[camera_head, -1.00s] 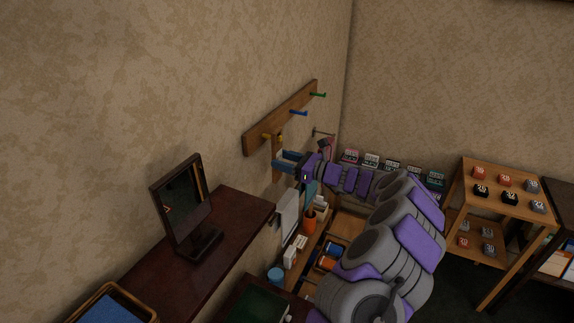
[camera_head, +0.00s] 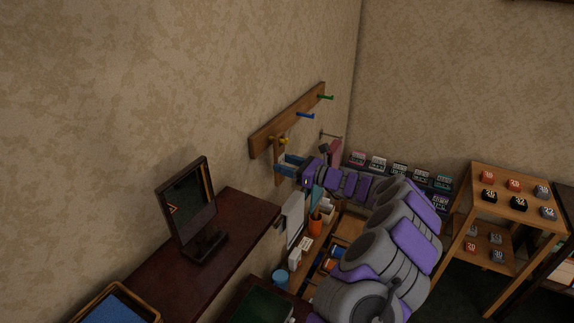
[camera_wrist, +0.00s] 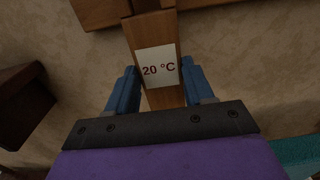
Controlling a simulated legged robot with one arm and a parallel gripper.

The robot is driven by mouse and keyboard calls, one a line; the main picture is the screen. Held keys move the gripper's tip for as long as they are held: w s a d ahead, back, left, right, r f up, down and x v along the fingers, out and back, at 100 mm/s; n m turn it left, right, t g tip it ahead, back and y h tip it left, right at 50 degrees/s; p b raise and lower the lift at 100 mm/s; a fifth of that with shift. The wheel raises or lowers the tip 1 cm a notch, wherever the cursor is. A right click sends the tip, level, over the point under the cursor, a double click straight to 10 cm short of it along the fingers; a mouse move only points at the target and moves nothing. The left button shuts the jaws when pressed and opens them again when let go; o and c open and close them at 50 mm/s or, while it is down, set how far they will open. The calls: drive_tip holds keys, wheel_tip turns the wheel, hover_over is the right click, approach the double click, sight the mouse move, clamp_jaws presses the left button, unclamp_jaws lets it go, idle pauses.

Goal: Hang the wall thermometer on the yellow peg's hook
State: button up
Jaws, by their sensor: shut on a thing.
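The wall thermometer is a narrow wooden strip (camera_wrist: 165,97) with a white "20 °C" label, upright between my fingers in the wrist view. My gripper (camera_wrist: 160,88) is shut on it, with a blue finger on each side. In the head view my gripper (camera_head: 291,165) is close to the wall, just below the yellow peg (camera_head: 284,141), and the thermometer (camera_head: 278,172) shows as a brown strip beneath that peg. The yellow peg is at the near end of the wooden rail (camera_head: 262,142). I cannot tell whether the thermometer's top touches the hook.
The rail also bears a blue peg (camera_head: 305,115) and a green peg (camera_head: 326,97). Below my arm is a shelf with an orange cup (camera_head: 315,223) and boxes. A wooden rack (camera_head: 520,177) is at right.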

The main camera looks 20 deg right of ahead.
drive_tip(key=shift+a, duration=0.35)
drive_tip(key=o, duration=1.2)
drive_tip(key=shift+c, duration=0.2)
drive_tip(key=shift+o, duration=1.4)
drive_tip(key=shift+d, duration=0.25)
drive_tip(key=p+v, duration=0.3)
drive_tip(key=v, duration=1.4)
drive_tip(key=shift+d, duration=0.2)
drive_tip(key=shift+s+f, duration=0.1)
drive_tip(key=shift+f, duration=0.05)
